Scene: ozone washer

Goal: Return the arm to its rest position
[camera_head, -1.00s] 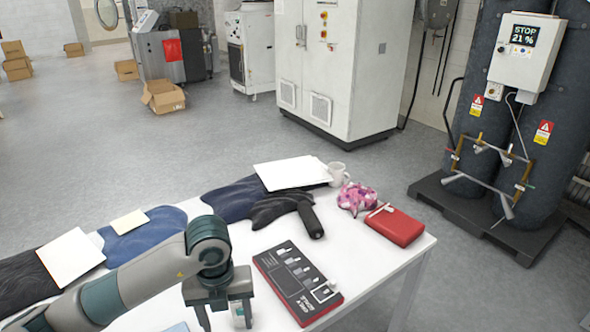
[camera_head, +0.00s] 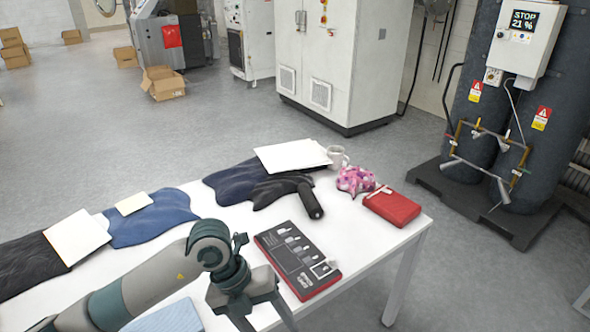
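My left arm (camera_head: 150,285) comes in from the left, low over the white table. My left gripper (camera_head: 262,320) is at the bottom edge of the view, just in front of the red and black board (camera_head: 292,258). Its two fingers are spread apart, with nothing visible between them. The fingertips are cut off by the picture's lower edge. My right gripper is not in view.
Light blue cloth (camera_head: 165,318) lies near the arm. Open floor surrounds the table.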

